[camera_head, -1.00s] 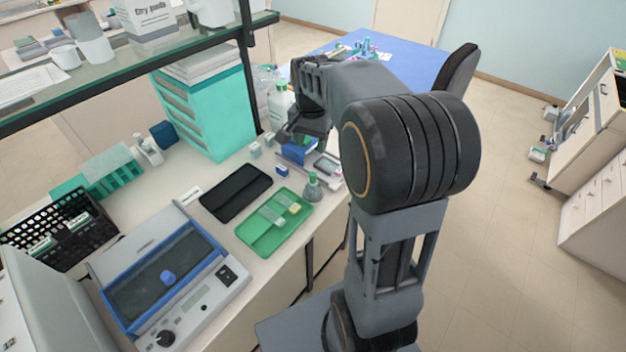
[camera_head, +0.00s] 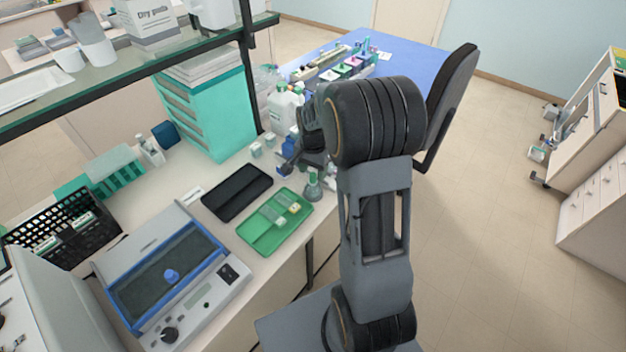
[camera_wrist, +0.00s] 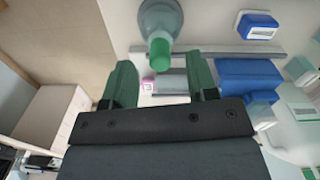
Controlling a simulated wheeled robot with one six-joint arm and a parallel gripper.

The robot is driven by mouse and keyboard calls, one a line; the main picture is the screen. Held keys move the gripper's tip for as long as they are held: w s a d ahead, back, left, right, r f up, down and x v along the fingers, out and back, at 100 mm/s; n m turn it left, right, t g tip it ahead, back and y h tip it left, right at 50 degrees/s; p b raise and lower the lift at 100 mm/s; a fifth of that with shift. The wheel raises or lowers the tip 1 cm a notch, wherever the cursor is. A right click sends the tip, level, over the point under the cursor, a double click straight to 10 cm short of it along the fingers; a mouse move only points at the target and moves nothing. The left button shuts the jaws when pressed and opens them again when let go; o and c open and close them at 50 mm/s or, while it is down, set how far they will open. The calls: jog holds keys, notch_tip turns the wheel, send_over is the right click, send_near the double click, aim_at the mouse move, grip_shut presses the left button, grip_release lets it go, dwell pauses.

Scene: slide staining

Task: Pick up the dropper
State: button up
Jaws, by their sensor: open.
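The likely dropper is a clear, cone-shaped vessel (camera_head: 313,189) with a green top, upright at the bench's right edge, right of the green tray. In the wrist view it (camera_wrist: 162,20) shows from above, its green top pointing toward the space between my fingers. My gripper (camera_head: 289,166) is above the bench, just behind and left of it. In the wrist view my gripper (camera_wrist: 160,66) is open, with a green finger on either side and nothing held. The gap between top and fingers is hard to judge.
The green tray (camera_head: 250,236) holds slides. A black tray (camera_head: 237,193) lies behind it. A white-and-blue device (camera_head: 205,300) stands in front. White bottles (camera_head: 285,108) stand behind my gripper.

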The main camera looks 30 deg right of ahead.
aim_at(313, 184)
jog(key=shift+f, duration=1.45)
jog(key=shift+c, duration=0.5)
grip_shut()
